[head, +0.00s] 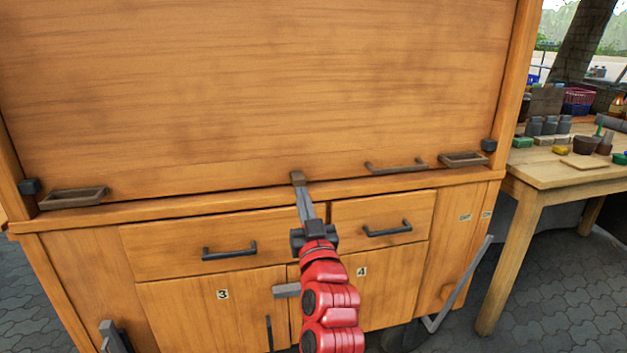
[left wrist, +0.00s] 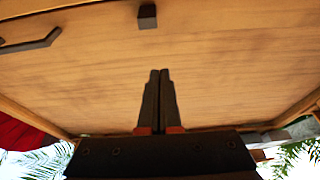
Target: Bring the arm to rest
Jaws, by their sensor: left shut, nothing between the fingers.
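My left arm, red with black parts, rises from the bottom middle of the head view. Its gripper (head: 304,192) points at the lower edge of the large wooden panel of a cabinet (head: 250,90). The two fingers are shut side by side with nothing between them, as the left wrist view (left wrist: 160,74) shows. A small brown block (head: 297,177) on the panel's lower edge shows just past the fingertips. In the left wrist view a dark block (left wrist: 147,16) sits beyond the tips, with a gap between. My right gripper is not seen.
Below the panel are drawers with black handles (head: 229,251) (head: 387,229) and doors marked 3 and 4. Brown trays (head: 72,197) (head: 464,160) and a bar handle (head: 396,166) line the panel's bottom. A wooden table (head: 570,170) with pots and jars stands at right. Paved floor shows around.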

